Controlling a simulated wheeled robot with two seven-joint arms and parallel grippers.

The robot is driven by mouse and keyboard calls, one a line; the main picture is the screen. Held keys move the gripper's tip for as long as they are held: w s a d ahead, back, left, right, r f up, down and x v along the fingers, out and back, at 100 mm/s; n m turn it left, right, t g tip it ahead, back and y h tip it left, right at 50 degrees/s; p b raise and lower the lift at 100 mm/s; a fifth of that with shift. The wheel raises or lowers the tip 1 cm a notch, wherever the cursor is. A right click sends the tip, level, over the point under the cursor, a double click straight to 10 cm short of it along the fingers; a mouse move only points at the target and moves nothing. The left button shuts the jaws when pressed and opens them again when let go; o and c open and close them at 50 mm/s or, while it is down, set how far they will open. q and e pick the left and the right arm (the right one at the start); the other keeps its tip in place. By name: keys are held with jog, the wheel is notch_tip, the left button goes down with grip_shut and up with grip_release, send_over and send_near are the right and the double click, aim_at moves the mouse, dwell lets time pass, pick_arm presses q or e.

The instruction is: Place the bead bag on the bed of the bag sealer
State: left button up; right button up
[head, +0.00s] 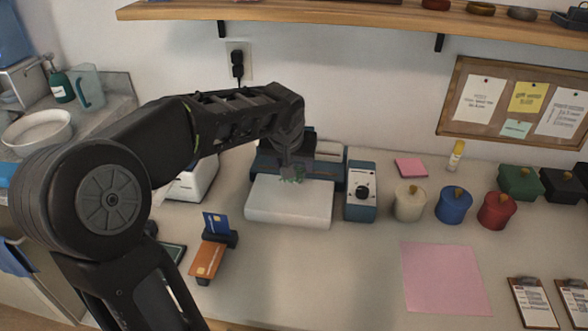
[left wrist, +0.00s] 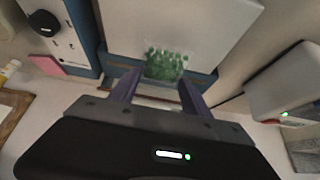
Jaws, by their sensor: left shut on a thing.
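The bag sealer has a pale, flat bed (head: 288,207) in front, a blue body behind it, and a blue control box (head: 361,190) with a black knob on its right. The bead bag (head: 291,176), clear with green beads, is at the rear edge of the bed, below my left gripper (head: 291,163). In the left wrist view, the bag (left wrist: 165,63) shows between and beyond the fingers of my left gripper (left wrist: 159,80), over the bed's edge (left wrist: 180,25). My left gripper is shut on the bag. I cannot tell whether the bag touches the bed. My right gripper is out of view.
Cream (head: 409,203), blue (head: 453,205) and red (head: 496,210) lidded pots stand right of the sealer. A card holder (head: 222,238) stands at front left. A pink sheet (head: 445,279) lies on the counter at front right. A wooden shelf (head: 350,14) hangs above.

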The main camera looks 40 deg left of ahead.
pick_arm(q)
jog(key=shift+w+a, duration=0.25)
jog(key=shift+w, duration=0.15)
jog(key=shift+f, duration=1.7)
jog(key=shift+f+b, duration=0.2)
jog(key=shift+b, duration=0.15)
jog(key=o, duration=1.3)
